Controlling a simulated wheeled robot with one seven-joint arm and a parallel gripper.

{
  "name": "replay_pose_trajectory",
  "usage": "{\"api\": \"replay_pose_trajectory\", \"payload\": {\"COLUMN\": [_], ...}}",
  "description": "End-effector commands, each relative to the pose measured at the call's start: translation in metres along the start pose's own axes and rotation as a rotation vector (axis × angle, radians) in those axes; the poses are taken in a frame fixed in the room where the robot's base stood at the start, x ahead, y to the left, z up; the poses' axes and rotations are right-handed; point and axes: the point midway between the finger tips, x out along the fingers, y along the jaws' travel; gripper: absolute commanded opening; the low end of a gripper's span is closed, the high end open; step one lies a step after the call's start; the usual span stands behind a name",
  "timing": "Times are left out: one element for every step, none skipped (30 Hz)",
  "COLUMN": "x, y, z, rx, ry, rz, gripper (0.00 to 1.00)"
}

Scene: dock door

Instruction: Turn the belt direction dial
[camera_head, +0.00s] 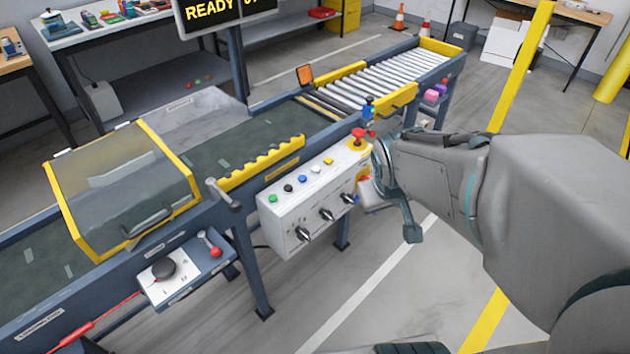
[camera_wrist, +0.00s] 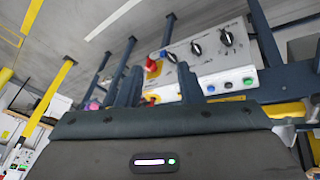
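A white control box (camera_head: 310,200) on the conveyor's near side carries three black dials on its front: left (camera_head: 302,233), middle (camera_head: 326,214) and right (camera_head: 348,198). Their labels are too small to read, so I cannot tell which sets belt direction. Another black dial (camera_head: 163,268) sits on a lower-left panel. My gripper (camera_head: 395,195) is just right of the box, apart from the dials. In the wrist view my gripper (camera_wrist: 160,88) shows two spaced fingers with nothing held. The box's dials (camera_wrist: 226,39) appear beyond, up and to the right.
Coloured buttons (camera_head: 302,178) line the box top, with a red mushroom button (camera_head: 358,135) at its right end, close to my wrist. Floor before the box is clear.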

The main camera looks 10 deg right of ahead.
Motion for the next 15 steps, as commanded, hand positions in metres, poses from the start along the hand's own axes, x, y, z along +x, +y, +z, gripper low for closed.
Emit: {"api": "replay_pose_trajectory", "payload": {"x": [0.039, 0.055, 0.075, 0.09, 0.104, 0.124, 0.139, 0.153, 0.172, 0.186, 0.2, 0.217, 0.23, 0.242, 0.257], "y": [0.011, 0.017, 0.025, 0.03, 0.034, 0.038, 0.04, 0.042, 0.043, 0.043, 0.042, 0.041, 0.038, 0.035, 0.031], "z": [-0.001, -0.005, -0.011, -0.015, -0.018, -0.021, -0.023, -0.025, -0.026, -0.027, -0.027, -0.025, -0.024, -0.023, -0.02], "rx": [-0.051, -0.088, -0.141, -0.182, -0.221, -0.276, -0.315, -0.353, -0.403, -0.439, -0.474, -0.516, -0.547, -0.574, -0.607], "ry": [0.022, 0.045, 0.076, 0.1, 0.124, 0.158, 0.184, 0.211, 0.249, 0.279, 0.311, 0.355, 0.39, 0.428, 0.483], "rz": [0.034, 0.051, 0.07, 0.08, 0.087, 0.091, 0.091, 0.089, 0.082, 0.073, 0.061, 0.043, 0.027, 0.01, -0.016], "gripper": [0.34, 0.34, 0.34, 0.34, 0.34, 0.34, 0.34, 0.34, 0.34, 0.34, 0.34, 0.34, 0.34, 0.34, 0.34]}}
